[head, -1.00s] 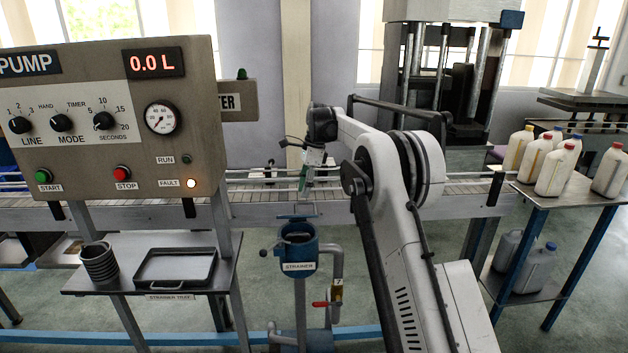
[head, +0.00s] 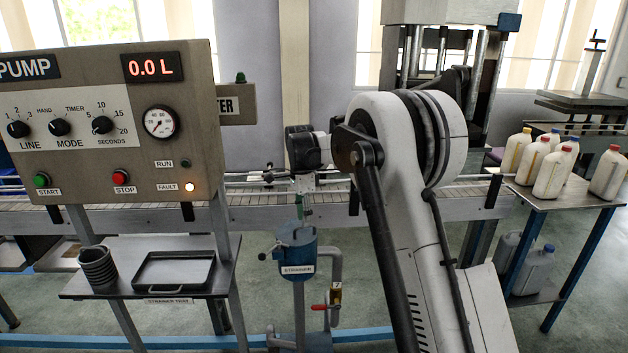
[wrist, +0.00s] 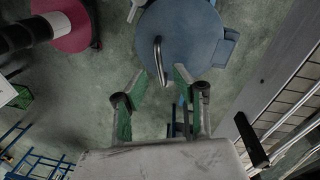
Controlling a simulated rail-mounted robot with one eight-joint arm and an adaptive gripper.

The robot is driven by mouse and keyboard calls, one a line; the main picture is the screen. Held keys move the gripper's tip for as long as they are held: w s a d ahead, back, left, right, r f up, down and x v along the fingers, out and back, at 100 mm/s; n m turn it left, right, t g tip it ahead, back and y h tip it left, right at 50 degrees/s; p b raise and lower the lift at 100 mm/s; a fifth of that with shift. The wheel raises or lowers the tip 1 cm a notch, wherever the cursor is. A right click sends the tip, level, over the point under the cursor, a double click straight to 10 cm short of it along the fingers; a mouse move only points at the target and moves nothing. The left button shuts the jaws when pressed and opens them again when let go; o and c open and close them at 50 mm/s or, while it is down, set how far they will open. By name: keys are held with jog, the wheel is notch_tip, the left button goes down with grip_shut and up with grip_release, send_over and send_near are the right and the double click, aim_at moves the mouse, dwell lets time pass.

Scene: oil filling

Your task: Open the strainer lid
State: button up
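The blue strainer (head: 298,256) stands on a post below the conveyor in the head view. Its round blue lid (wrist: 196,30) fills the top middle of the wrist view, with a curved metal bar handle (wrist: 159,60) on it. My gripper (wrist: 160,80) is open, with green-padded fingers apart on either side of the handle's near end. I cannot tell whether they touch it. In the head view my gripper (head: 302,207) points down just above the strainer top. The lid looks down on the strainer, but its edge is too small to judge.
The conveyor (head: 250,207) runs close behind the strainer. The pump panel (head: 110,120) and a shelf with a black tray (head: 172,271) and dark basket (head: 97,267) stand left. A red-handled valve (head: 322,307) sits below right. Jugs (head: 552,172) stand on a table at right.

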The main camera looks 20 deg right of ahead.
aim_at(303, 234)
notch_tip(303, 234, up, 12)
jog(key=s+r+n+t+b, duration=0.1)
jog(key=s+r+n, duration=0.4)
jog(key=s, duration=0.7)
jog(key=shift+s+a+r+n+t+b, duration=0.25)
jog(key=shift+s+r+n+t+b, duration=0.25)
jog(key=shift+t, duration=0.4)
jog(key=shift+w+r, duration=0.1)
